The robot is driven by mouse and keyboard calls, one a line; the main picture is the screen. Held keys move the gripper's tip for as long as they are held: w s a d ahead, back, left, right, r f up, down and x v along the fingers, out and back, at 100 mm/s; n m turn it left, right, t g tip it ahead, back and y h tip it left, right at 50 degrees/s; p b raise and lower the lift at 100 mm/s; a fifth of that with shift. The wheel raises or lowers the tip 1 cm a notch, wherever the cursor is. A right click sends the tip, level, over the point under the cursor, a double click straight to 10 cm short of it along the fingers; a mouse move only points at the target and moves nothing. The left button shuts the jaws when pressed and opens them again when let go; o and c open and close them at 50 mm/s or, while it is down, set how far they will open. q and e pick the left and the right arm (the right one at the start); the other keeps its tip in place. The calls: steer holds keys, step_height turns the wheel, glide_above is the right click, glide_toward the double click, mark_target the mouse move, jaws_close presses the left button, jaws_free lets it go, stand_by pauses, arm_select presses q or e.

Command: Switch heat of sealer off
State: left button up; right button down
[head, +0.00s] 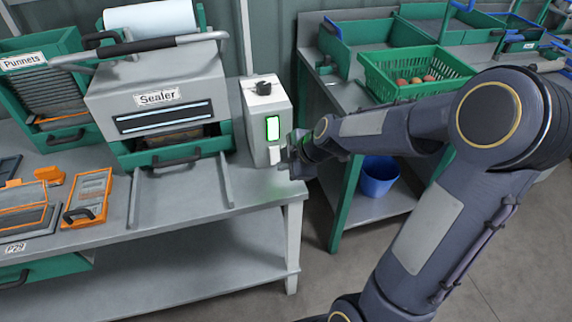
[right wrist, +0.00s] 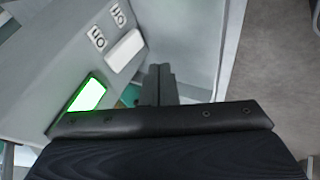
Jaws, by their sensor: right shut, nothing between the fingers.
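The sealer (head: 155,97) stands on the bench, a grey machine with a front label and a top handle. Its control box (head: 256,104) is at its right side, with a black knob on top. On the box front are a bright green lit panel (head: 272,128) and a white switch (head: 275,155) below it. The right wrist view shows the green panel (right wrist: 88,95) and the white switch (right wrist: 125,50), with two small marked plates beside the switch. My right gripper (head: 291,158) is shut and empty, its fingertips (right wrist: 160,72) close to the switch; contact cannot be told. My left gripper is out of view.
An open green drawer (head: 175,150) and two rails are in front of the sealer. Orange-framed trays (head: 88,196) lie on the bench (head: 190,205) at left. A green crate of tomatoes (head: 400,90) stands on the right-hand table, with a blue bucket (head: 378,180) below.

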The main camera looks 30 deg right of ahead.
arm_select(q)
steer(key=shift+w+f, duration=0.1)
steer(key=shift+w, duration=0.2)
arm_select(e)
steer(key=w+v, duration=0.1)
steer(key=v, duration=0.8)
steer(key=shift+d+r, duration=0.2)
steer(key=shift+r, duration=0.1)
